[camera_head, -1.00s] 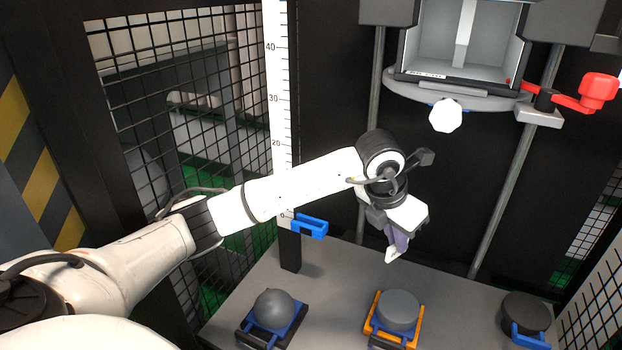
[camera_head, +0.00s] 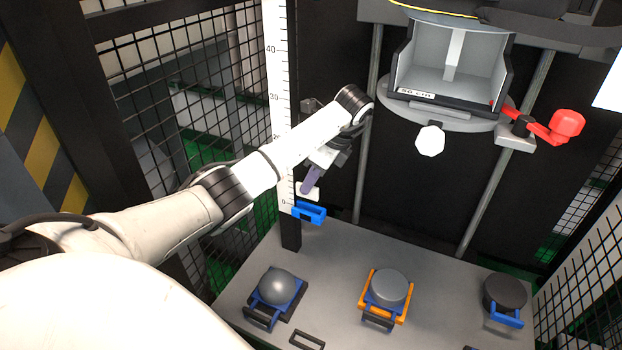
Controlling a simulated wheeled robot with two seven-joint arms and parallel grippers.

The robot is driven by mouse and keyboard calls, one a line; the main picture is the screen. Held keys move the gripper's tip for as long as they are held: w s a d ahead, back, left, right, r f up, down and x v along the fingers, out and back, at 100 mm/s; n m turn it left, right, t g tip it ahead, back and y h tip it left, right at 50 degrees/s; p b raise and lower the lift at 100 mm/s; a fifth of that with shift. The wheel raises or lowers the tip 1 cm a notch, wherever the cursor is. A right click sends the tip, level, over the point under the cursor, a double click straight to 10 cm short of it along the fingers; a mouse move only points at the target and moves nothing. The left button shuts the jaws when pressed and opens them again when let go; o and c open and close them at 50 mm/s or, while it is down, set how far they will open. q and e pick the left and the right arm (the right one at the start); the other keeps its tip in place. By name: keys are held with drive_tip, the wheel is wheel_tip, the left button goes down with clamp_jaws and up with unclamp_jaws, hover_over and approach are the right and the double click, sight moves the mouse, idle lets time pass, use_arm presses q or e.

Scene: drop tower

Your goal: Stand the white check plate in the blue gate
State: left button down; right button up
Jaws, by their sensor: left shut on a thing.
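My left gripper (camera_head: 309,183) hangs at the end of the left arm, beside the tall white ruler, and its purple fingers point down. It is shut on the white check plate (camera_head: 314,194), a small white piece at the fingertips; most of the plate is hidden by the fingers. The blue gate (camera_head: 309,213) is a small blue bracket with a dark opening, near the ruler's 0 mark. The plate shows just above the gate in the picture; I cannot tell whether they touch. My right gripper is not in view.
The white ruler (camera_head: 275,60) stands on a dark post. A grey sphere (camera_head: 277,287), a grey cylinder (camera_head: 388,287) and a black cylinder (camera_head: 505,292) sit on the grey base. Above are an open box (camera_head: 452,55), a white knob (camera_head: 430,140) and a red handle (camera_head: 566,123).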

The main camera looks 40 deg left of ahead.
sight(310, 198)
use_arm(q)
drive_tip(key=shift+f+b, duration=1.25)
drive_tip(key=shift+f, duration=0.25)
drive_tip(key=shift+f+b, duration=0.5)
drive_tip(key=shift+f, duration=0.55)
drive_tip(key=shift+f, duration=0.1)
drive_tip(key=c, duration=1.8)
unclamp_jaws()
